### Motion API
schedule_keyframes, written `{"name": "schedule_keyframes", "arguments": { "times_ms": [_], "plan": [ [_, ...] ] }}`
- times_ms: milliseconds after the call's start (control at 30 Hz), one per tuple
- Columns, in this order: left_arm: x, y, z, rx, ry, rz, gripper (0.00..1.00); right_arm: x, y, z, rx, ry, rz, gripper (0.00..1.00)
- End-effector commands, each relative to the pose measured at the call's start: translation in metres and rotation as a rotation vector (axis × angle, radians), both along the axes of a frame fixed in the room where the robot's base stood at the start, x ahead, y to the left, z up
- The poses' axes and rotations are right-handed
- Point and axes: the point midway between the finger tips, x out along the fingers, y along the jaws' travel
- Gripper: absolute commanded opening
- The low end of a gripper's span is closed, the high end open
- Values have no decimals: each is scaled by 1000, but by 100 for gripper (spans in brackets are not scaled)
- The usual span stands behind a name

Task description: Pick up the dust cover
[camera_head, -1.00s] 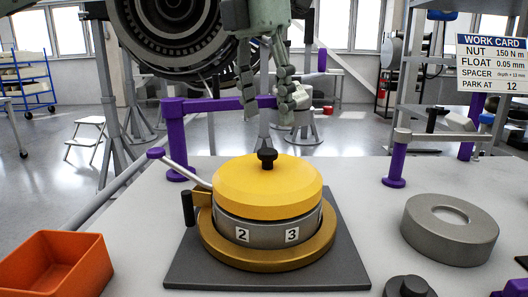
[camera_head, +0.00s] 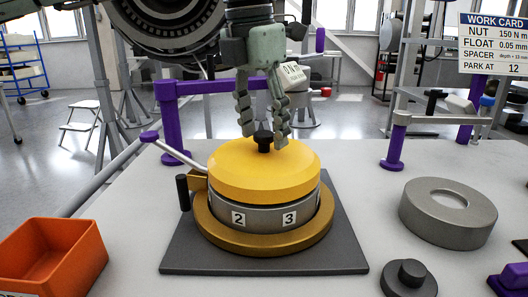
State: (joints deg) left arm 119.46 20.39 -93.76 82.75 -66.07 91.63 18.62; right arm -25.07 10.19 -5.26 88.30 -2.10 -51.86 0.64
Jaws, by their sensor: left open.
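The dust cover (camera_head: 265,175) is a yellow disc with a black knob (camera_head: 264,143) on top. It sits on a grey numbered ring (camera_head: 260,217) showing 2 and 3, inside a gold base ring (camera_head: 215,232). My left gripper (camera_head: 263,134) points down from above, open, with its two fingers on either side of the knob. The fingertips are around the knob's height, just above the yellow top; whether they touch the knob I cannot tell. My right gripper is not in view.
An orange bin (camera_head: 55,258) stands at the front left. A grey ring (camera_head: 447,213) and a dark knobbed disc (camera_head: 408,280) lie on the right. A purple-ended lever (camera_head: 172,152) and purple post (camera_head: 168,125) stand left of the cover. The table between cover and grey ring is clear.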

Motion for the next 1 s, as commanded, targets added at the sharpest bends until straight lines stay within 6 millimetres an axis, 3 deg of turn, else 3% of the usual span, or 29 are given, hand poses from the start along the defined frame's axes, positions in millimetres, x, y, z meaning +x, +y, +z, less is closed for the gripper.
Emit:
{"name": "schedule_keyframes", "arguments": {
  "times_ms": [33, 467, 767, 1000],
  "plan": [
    [0, 0, 0, 0, 0, 0, 52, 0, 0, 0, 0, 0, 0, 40],
    [0, 0, 0, 1, 1, 0, 0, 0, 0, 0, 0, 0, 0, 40],
    [0, 0, 6, -1, -1, 0, 0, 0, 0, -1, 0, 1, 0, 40],
    [0, -1, 49, -3, -3, 0, 0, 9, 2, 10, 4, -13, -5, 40]
  ]
}}
